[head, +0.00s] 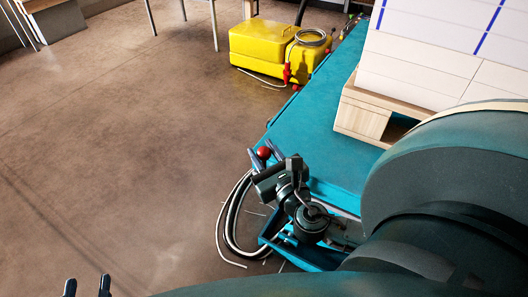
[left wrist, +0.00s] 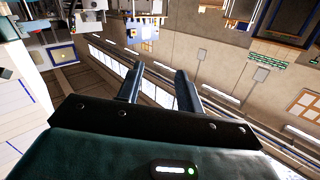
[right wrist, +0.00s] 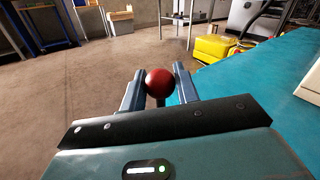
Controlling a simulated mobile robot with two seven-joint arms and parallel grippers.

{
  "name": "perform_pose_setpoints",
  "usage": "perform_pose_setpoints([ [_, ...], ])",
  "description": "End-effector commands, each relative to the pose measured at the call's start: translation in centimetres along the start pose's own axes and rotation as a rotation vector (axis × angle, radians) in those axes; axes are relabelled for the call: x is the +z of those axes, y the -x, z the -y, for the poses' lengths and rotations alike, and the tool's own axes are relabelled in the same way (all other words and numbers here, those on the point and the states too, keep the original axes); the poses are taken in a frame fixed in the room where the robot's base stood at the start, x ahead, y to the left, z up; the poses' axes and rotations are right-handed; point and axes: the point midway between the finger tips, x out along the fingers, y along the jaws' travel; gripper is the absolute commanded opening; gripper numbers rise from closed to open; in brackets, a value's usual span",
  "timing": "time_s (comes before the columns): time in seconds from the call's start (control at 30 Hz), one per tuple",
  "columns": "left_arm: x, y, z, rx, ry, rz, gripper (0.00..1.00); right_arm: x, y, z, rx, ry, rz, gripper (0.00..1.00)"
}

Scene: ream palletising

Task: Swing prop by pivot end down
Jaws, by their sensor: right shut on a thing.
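A red ball knob (head: 263,153) sits at the left edge of the teal platform. My right gripper (head: 262,150) is shut on it. In the right wrist view the red knob (right wrist: 160,82) sits between the two fingers, with a short dark stem below it. The rest of the prop and its pivot are hidden or cannot be told apart. My left gripper (head: 87,286) is at the bottom left of the head view, over the floor. In the left wrist view the left gripper (left wrist: 156,75) has its fingers apart with nothing between them.
The teal platform (head: 310,125) carries a wooden pallet (head: 362,120) with a white stack (head: 420,60) on it. Looped hoses (head: 232,215) lie beside the near edge. The floor to the left (head: 120,130) is clear.

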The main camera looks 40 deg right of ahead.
Motion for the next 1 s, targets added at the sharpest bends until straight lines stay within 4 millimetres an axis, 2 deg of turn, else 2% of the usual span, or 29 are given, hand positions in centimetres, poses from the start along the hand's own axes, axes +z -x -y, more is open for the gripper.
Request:
perform_pose_setpoints([
  [0.03,0.0,0.0,0.0,0.0,0.0,0.0,0.36,0.0,0.0,0.0,0.001,0.0,0.0,0.17],
  [0.27,0.0,0.0,0.0,0.0,0.001,0.001,0.36,0.0,0.0,0.0,0.001,0.0,0.0,0.0],
  [0.57,0.3,0.0,-0.1,-0.001,-0.005,-0.013,0.36,-0.2,0.1,0.0,-0.001,-0.006,0.009,0.0],
  [0.8,0.6,-0.1,-1.4,0.028,-0.054,-0.19,0.36,-1.0,0.9,0.4,-0.014,-0.05,0.073,0.0],
  [1.0,0.8,-0.7,-1.9,0.047,0.041,-0.25,0.36,-1.6,2.0,0.9,-0.033,-0.117,0.171,0.0],
])
